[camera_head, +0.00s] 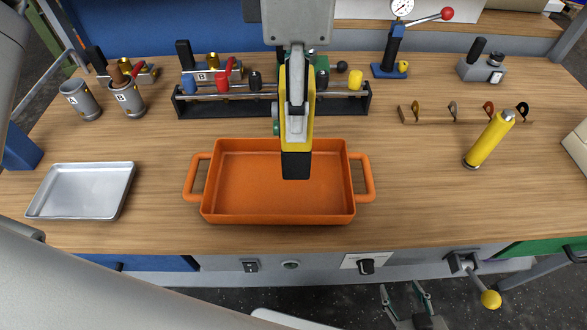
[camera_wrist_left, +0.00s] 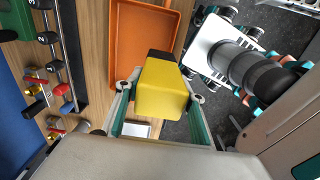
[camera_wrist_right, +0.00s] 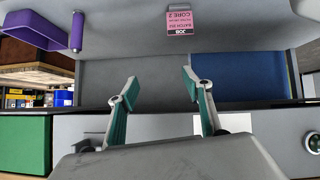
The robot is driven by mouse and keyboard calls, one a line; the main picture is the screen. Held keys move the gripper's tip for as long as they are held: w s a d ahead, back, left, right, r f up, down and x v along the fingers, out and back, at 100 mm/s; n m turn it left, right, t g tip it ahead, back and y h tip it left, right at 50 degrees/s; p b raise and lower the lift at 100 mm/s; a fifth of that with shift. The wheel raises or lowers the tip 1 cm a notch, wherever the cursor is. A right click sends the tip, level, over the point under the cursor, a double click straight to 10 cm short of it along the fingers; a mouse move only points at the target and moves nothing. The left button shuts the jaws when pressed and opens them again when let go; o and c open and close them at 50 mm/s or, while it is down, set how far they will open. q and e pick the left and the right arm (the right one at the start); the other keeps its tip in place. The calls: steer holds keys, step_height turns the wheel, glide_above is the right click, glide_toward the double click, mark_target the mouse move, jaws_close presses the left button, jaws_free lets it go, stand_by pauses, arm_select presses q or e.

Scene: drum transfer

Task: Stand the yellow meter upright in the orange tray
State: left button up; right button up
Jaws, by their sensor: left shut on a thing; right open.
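The yellow meter (camera_head: 310,122) with a black end is held in my left gripper (camera_head: 297,95) over the orange tray (camera_head: 225,205). In the head view its black end points down in front of the tray's interior; whether it touches the tray floor I cannot tell. In the left wrist view the meter (camera_wrist_left: 165,90) sits between the two fingers, with the tray (camera_wrist_left: 145,30) beyond it. The meter's face is hidden. The tray looks otherwise empty. My right gripper (camera_head: 408,302) is open and empty, low in front of the bench; its fingers stand apart in the right wrist view (camera_wrist_right: 160,90).
A silver tray (camera_head: 82,190) lies left of the orange tray. A rack (camera_head: 215,108) with several knobs stands behind it. A yellow cylinder (camera_head: 490,140), a hook rail (camera_head: 440,120) and a gauge press (camera_head: 392,60) are on the right. Bare bench lies right of the orange tray.

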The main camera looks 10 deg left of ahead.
mark_target(296, 152)
arm_select(q)
step_height(296, 152, down, 10)
steer(key=shift+r+b, duration=0.25)
steer(key=shift+b, duration=0.2)
steer(key=shift+w+f, duration=0.15)
steer(key=shift+f, duration=2.45)
arm_select(e)
steer(key=shift+w+d+f, duration=0.25)
steer(key=shift+w+f, duration=0.1)
steer(key=shift+w, duration=0.05)
arm_select(q)
steer(key=shift+f+b, duration=0.2)
steer(key=shift+b, duration=0.15)
steer(key=o, duration=1.4)
steer(key=shift+r, duration=0.1)
